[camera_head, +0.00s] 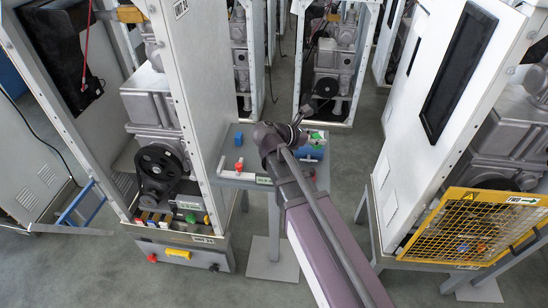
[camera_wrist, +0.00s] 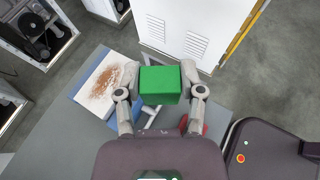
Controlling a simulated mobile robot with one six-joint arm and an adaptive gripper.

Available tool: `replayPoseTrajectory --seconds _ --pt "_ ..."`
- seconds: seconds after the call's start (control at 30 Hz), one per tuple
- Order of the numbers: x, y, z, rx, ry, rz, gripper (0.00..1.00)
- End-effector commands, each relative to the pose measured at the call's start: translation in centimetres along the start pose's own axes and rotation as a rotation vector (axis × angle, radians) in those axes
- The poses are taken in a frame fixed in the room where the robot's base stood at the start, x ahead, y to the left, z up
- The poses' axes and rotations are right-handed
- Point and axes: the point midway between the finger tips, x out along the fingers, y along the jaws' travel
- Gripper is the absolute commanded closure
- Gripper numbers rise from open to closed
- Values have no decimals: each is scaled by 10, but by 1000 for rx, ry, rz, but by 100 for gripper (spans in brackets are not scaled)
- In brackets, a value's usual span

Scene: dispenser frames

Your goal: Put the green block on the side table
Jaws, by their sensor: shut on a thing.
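The green block (camera_wrist: 160,85) is between the two fingers of my gripper (camera_wrist: 160,88) in the wrist view. The fingers press on its left and right sides. A grey table (camera_wrist: 55,138) lies beneath in the wrist view. In the head view a small grey table (camera_head: 228,148) stands between the cabinets, with the end of my arm over its right part.
On the small table are a blue block (camera_head: 238,138), a red piece (camera_head: 239,166) and a blue item (camera_head: 308,152). A white board with brown grains (camera_wrist: 103,82) lies left of the fingers. Cabinets and a yellow mesh guard (camera_head: 470,225) flank the table.

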Motion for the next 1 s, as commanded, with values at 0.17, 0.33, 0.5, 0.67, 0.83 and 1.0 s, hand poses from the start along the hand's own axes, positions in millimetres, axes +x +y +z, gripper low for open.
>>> replayPoseTrajectory --seconds 0.17,0.33,0.5,0.67,0.83,1.0 --pt "-41 22 -38 -34 -1 82 99" --pt "-79 37 -67 -63 -1 152 99" --pt "-108 45 -87 -84 -2 203 99" --pt "-122 48 -96 -94 -2 227 99" --pt "-125 49 -98 -96 -2 233 99" --pt "-125 49 -98 -96 -2 233 99"
